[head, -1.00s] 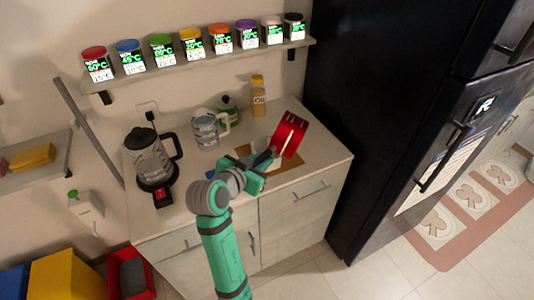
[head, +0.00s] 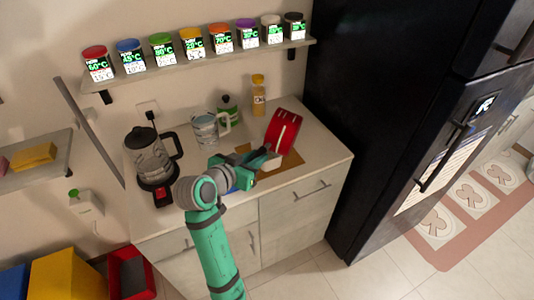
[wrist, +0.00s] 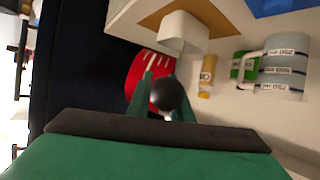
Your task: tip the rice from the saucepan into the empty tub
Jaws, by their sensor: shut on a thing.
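A white tub (wrist: 184,33) stands on a brown board (wrist: 150,14), close to the pan; in the head view the tub (head: 270,164) is partly hidden by my gripper. I cannot make out rice in the pan or tub.
A measuring jug (head: 205,131), a green-lidded jar (head: 228,107) and an oil bottle (head: 258,95) stand behind. A kettle (head: 150,155) is on the left. The black fridge (head: 385,120) rises on the right.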

